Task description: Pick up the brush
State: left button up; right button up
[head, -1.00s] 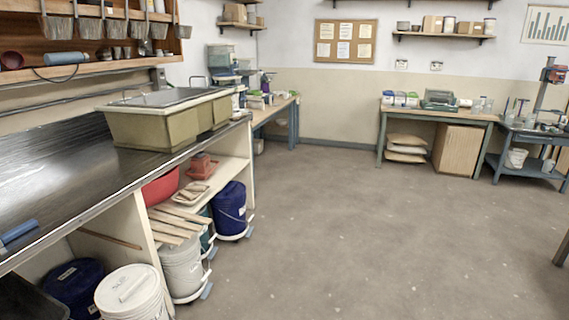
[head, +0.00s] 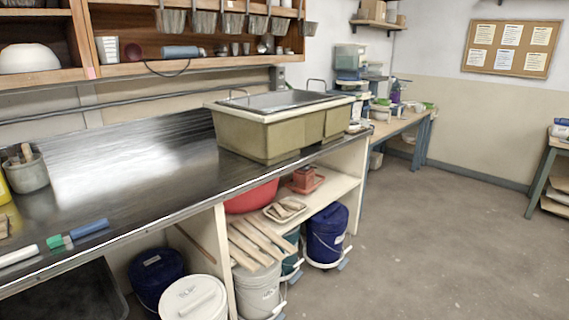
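A tool with a blue cylindrical handle and a green end (head: 78,233) lies near the front edge of the dark metal counter (head: 130,160), at the left in the head view. It could be a brush, but I cannot tell for sure. A white cylindrical piece (head: 18,256) lies just left of it. A grey pot (head: 26,174) with several upright handles stands farther back on the counter; I cannot tell what those tools are. Neither of my grippers is in view.
A large olive basin (head: 262,138) stands on the counter's right end. Below are a dark blue bucket (head: 327,235), a white lidded bucket (head: 194,299) and wooden slats (head: 258,242). A wall shelf (head: 190,64) runs above the counter. The floor (head: 440,240) at right is clear.

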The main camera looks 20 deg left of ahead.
aim_at(65, 237)
jog(key=i+u, duration=0.2)
jog(key=u, duration=0.25)
jog(key=i+u, duration=0.15)
jog(key=u, duration=0.3)
jog(key=i+l+u, duration=0.2)
jog(key=u, duration=0.3)
jog(key=i+l+u, duration=0.1)
jog(key=u, duration=0.35)
jog(key=i+l+u, duration=0.1)
jog(key=l+u, duration=0.35)
jog(key=j, duration=0.15)
